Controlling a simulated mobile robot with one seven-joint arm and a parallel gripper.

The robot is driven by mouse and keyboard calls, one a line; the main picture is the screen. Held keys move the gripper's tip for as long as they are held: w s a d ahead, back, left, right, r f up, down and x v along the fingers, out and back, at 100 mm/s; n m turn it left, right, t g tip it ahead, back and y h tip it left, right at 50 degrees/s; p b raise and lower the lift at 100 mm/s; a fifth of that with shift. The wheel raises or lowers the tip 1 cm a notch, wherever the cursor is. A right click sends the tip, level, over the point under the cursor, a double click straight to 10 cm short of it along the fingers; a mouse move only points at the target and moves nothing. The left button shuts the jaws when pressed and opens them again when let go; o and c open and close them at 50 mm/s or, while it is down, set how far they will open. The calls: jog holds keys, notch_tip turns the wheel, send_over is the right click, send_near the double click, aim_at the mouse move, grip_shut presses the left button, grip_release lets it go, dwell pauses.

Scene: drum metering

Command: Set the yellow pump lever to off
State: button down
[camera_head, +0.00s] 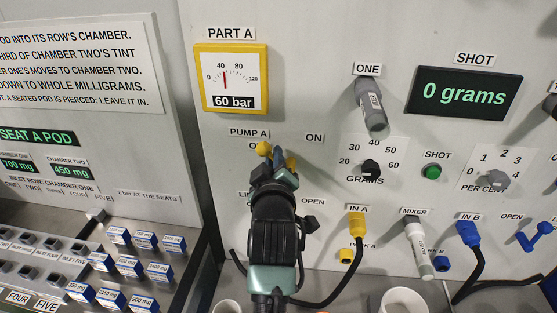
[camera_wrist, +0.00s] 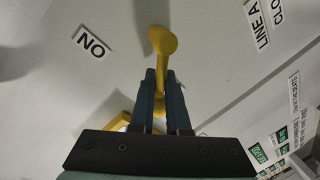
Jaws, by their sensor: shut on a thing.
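The yellow pump lever (camera_head: 264,149) is at the upper panel under the PUMP A label (camera_head: 249,132). Its yellow ball shows at the upper left of my gripper (camera_head: 277,168), beside a label mostly hidden by it. The ON label (camera_head: 314,137) is to the right. In the wrist view a yellow rounded end (camera_wrist: 162,40) and stem of the lever run down between the fingers of my gripper (camera_wrist: 161,82). The fingers are shut on the stem. The fingers hide part of the lever, so its exact angle is hard to tell.
A yellow-framed gauge (camera_head: 231,78) reading 60 bar is above. A grey nozzle (camera_head: 372,108), GRAMS knob (camera_head: 371,168) and green SHOT button (camera_head: 432,172) are to the right. A yellow plug (camera_head: 357,225) with a black cable is below right. Blue-white pods (camera_head: 128,266) stand at lower left.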

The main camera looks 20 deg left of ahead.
jog(key=shift+s+a+f+n+h+b, duration=0.15)
jog(key=shift+f+n+h, duration=0.3)
jog(key=shift+n, duration=0.85)
jog(key=shift+a+f+n+h+b, duration=0.1)
jog(key=shift+a+f+n+h, duration=0.2)
jog(key=shift+f+n, duration=0.7)
jog(key=shift+s+a+f+n+h+b, duration=0.1)
jog(key=shift+a+f+n+h, duration=0.2)
jog(key=shift+n, duration=1.3)
jog(key=shift+d, duration=0.1)
jog(key=c, duration=0.9)
grip_release()
jog(key=b+v, duration=0.2)
jog(key=v, duration=1.1)
jog(key=shift+b, duration=0.3)
